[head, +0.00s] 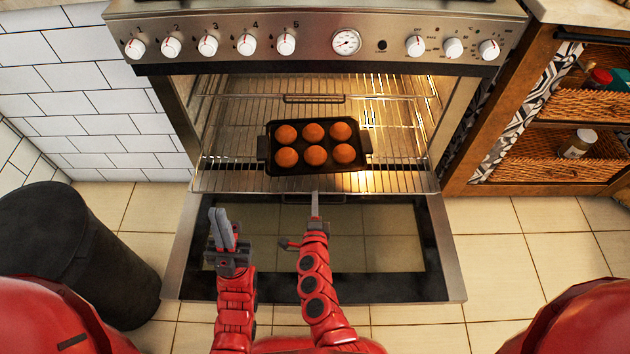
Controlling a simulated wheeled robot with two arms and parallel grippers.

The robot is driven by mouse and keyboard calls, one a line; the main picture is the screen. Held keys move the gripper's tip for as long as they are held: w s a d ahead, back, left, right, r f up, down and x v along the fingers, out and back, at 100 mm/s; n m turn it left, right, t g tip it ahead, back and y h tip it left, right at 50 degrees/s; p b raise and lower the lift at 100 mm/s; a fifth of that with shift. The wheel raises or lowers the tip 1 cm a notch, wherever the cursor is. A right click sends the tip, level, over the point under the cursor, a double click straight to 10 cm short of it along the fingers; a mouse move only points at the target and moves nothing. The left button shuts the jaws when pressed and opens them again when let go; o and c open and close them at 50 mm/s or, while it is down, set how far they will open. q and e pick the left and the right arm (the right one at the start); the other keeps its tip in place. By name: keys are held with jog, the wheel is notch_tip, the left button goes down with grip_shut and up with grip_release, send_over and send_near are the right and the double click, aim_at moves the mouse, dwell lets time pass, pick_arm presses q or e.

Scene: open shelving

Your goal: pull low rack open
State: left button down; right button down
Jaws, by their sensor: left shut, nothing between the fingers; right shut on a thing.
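The low rack (397,182) is a wire grid in the lit oven, pulled out part way over the open door. A dark tray (358,163) with several round brown buns lies on it. My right gripper (315,195) is at the middle of the rack's front edge, shut on the rack there; its fingertips partly hide the contact. My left gripper (221,213) is shut and empty, over the left part of the open door, apart from the rack.
The oven door (395,252) is folded down flat. An upper rack (380,100) sits further back. A dark bin (75,245) stands at the left. A wooden shelf unit (540,172) with baskets stands at the right. Tiled floor is clear right of the door.

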jog(key=shift+s+f, duration=0.25)
jog(key=shift+s, duration=0.85)
jog(key=shift+s+f, duration=0.2)
jog(key=shift+s, duration=0.9)
jog(key=shift+a, duration=0.1)
jog(key=c, duration=1)
grip_release()
jog(key=shift+w, duration=0.1)
jog(key=shift+o, duration=0.2)
jog(key=shift+r, duration=0.1)
jog(key=shift+w+r, duration=0.1)
